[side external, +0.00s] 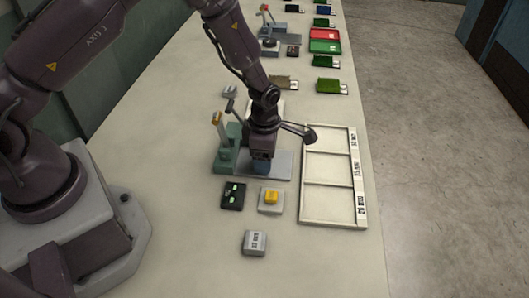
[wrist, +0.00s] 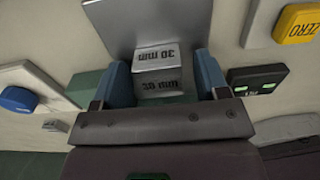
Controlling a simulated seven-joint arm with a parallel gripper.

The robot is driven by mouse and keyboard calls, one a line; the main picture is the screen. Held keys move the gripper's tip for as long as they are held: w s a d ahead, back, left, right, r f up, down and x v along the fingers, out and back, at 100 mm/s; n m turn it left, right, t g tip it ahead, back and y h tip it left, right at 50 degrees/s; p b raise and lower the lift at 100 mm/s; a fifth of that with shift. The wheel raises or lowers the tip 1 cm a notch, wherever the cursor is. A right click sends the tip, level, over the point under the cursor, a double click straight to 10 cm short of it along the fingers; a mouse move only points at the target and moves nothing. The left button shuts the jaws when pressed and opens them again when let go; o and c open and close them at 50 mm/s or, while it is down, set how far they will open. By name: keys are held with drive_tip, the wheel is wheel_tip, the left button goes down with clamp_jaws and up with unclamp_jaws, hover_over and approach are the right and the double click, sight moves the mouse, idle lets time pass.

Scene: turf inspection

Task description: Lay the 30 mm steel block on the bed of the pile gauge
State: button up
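The 30 mm steel block (wrist: 158,72) shows in the wrist view, its label on two faces. It sits between the blue fingers of my gripper (wrist: 163,85), over the grey bed plate (wrist: 150,20) of the pile gauge. The left finger is close beside the block and a narrow gap shows at the right finger, so the gripper looks open around it. In the side view my gripper (side external: 261,170) is low over the gauge bed (side external: 280,165) and hides the block. The gauge's green stand (side external: 226,160) is left of it. Contact between block and bed is unclear.
A black display (side external: 233,196) and a yellow button (side external: 271,197) stand in front of the gauge. Another labelled block (side external: 255,242) lies nearer. A pale three-compartment tray (side external: 361,185) is at right, its compartments empty. Another gauge and turf samples (side external: 327,86) are farther back.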

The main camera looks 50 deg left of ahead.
wheel_tip(320, 180, up, 21)
drive_tip(key=s+m+t, duration=0.1)
drive_tip(key=s+m, duration=0.2)
drive_tip(key=m, duration=0.2)
drive_tip(key=s+a+r+m+t, duration=0.2)
drive_tip(key=s+r+m, duration=0.4)
drive_tip(key=s+m, duration=0.3)
drive_tip(key=s+a+r+m+t, duration=0.2)
drive_tip(key=s+r+m, duration=0.5)
drive_tip(key=m, duration=0.6)
drive_tip(key=shift+s+t, duration=0.3)
drive_tip(key=shift+s, duration=0.75)
